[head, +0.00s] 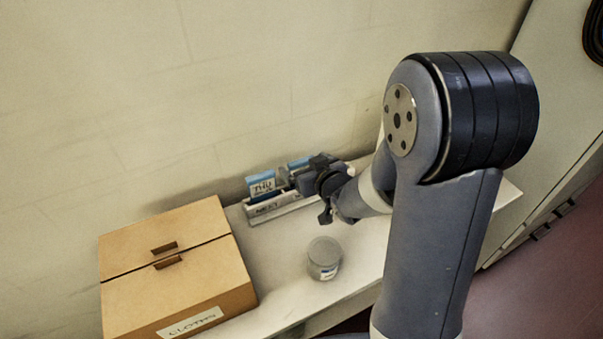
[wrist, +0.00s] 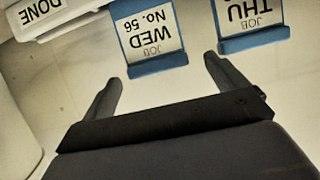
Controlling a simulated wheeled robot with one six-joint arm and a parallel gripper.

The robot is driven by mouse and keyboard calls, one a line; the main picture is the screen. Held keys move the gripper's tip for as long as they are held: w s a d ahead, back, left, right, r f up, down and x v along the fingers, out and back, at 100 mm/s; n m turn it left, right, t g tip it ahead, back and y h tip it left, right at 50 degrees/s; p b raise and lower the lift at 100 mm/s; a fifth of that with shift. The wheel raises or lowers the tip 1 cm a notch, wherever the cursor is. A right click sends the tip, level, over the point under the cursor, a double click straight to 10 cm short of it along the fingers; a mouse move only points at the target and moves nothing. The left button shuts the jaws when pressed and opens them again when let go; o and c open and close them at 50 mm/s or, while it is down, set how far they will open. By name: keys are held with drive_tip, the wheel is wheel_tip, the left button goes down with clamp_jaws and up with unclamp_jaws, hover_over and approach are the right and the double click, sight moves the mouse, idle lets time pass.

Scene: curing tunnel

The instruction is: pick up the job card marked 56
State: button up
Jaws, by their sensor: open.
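The job card marked 56 (wrist: 152,36) is a white card with a blue edge. It reads JOB WED No. 56, upside down in the wrist view. My gripper (wrist: 163,70) is open and empty, its two fingers pointing toward this card's blue edge, with the card ahead between their lines. A second card marked JOB THU (wrist: 250,18) is just right of it, partly cut off by the frame. In the head view my gripper (head: 324,190) is at the rack, partly covering it. A blue card top (head: 300,161) shows behind the gripper, its writing hidden.
A rack labelled NEXT (head: 268,208) stands against the wall. A part labelled DONE (wrist: 45,12) is at upper left in the wrist view.

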sight(302, 161)
drive_tip(key=shift+x, duration=1.6)
drive_tip(key=shift+w+d, duration=0.1)
drive_tip(key=shift+c, duration=0.2)
drive_tip(key=c, duration=1)
drive_tip(key=shift+r, duration=0.15)
